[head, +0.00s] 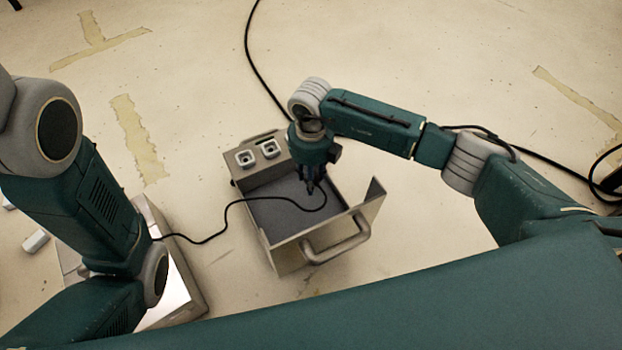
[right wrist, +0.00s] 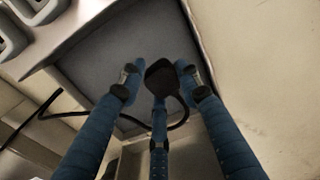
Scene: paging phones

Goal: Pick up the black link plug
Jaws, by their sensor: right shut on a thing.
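The black link plug (right wrist: 162,77) shows in the right wrist view as a dark block between the blue fingers of my right gripper (right wrist: 158,85). My right gripper is shut on it. In the head view my right gripper (head: 312,187) points down into the open metal drawer (head: 283,262), over its grey floor. The plug itself is mostly hidden there by the fingers. A black cable (head: 228,207) runs from the gripper area out over the drawer's left side. My left arm is at the left, but its gripper is not visible.
Two white sockets (head: 257,154) sit on the panel behind the drawer's compartment. The drawer handle (head: 338,245) faces the front. A metal box (head: 183,275) stands at the left, partly behind my left arm. Another black cable (head: 255,65) runs across the floor behind.

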